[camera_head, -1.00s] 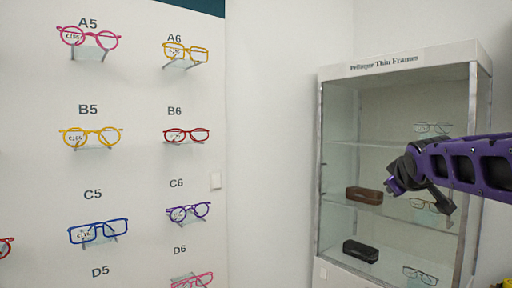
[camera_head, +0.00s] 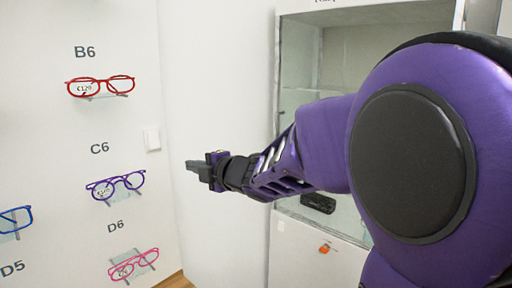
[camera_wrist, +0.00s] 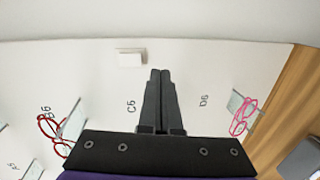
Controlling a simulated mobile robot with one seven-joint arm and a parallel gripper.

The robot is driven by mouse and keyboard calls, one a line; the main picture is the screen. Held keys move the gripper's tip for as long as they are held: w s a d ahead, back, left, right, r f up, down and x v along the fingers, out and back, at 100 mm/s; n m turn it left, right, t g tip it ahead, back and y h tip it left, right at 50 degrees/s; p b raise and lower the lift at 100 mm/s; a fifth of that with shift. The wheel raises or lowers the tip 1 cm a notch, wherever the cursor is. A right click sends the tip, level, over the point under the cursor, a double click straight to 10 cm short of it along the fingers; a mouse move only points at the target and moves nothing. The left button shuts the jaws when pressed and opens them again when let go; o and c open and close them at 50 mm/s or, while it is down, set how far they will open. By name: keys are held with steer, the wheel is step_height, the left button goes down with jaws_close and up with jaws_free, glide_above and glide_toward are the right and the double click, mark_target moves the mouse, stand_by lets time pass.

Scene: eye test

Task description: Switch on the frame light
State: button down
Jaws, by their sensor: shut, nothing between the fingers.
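A white wall switch (camera_head: 152,138) sits on the white display wall, right of the B6 and C6 labels and near the wall corner. It also shows in the wrist view as a small white block (camera_wrist: 130,57), ahead and to the left of the fingertips. My gripper (camera_head: 190,165) is shut and empty, pointing left, to the right of the switch and slightly lower in the picture. In the wrist view its closed fingers (camera_wrist: 160,72) appear apart from the switch. I cannot tell whether the frame light is lit.
Red glasses (camera_head: 100,87), purple glasses (camera_head: 115,185) and pink glasses (camera_head: 134,264) stick out on small shelves left of the switch. A glass cabinet (camera_head: 290,65) stands right, partly hidden behind my arm. An orange item (camera_head: 325,248) is on its lower front.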

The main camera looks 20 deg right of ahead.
mark_target(152, 150)
steer(key=s+a+r+n, duration=0.1)
steer(key=s+r, duration=0.3)
steer(key=shift+y, duration=0.4)
steer(key=x, duration=1.4)
steer(key=shift+w+a+f, duration=0.15)
steer(key=shift+w+f, duration=0.05)
steer(key=shift+w, duration=0.15)
steer(key=shift+w+a+f+b, duration=0.1)
steer(key=shift+f+b, duration=0.3)
steer(key=shift+b, duration=0.6)
steer(key=shift+w+r, duration=0.1)
steer(key=shift+r, duration=0.2)
